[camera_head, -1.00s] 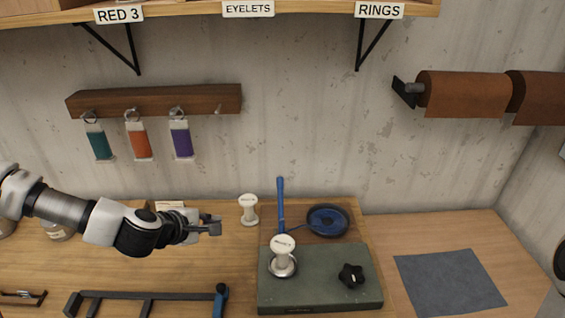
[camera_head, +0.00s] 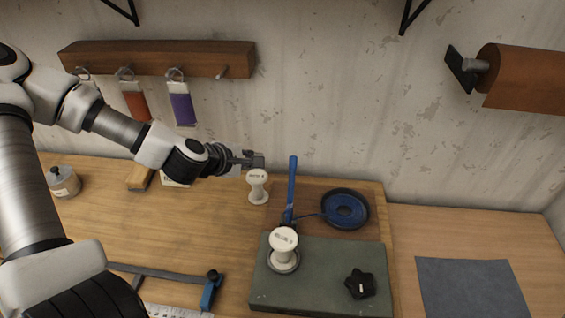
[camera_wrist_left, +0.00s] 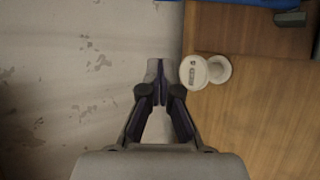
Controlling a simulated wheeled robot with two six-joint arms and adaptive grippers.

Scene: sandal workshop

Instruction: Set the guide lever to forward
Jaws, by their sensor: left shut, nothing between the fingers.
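A blue lever (camera_head: 291,190) stands nearly upright at the back of a green base plate (camera_head: 320,292); I take it for the guide lever, but no label shows. My left gripper (camera_head: 258,160) is shut and empty, to the left of the lever's top and apart from it. In the head view it is just above a white spool (camera_head: 258,188). In the left wrist view the shut fingertips (camera_wrist_left: 160,75) are beside the spool's top (camera_wrist_left: 194,72); whether they touch cannot be told. My right gripper is out of view.
A second white spool (camera_head: 284,245) stands on the green plate, with a black star knob (camera_head: 360,284) to its right. A clamp bar (camera_head: 170,272) lies front left. A grey sheet (camera_head: 472,287) lies on the right. The wall is close behind.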

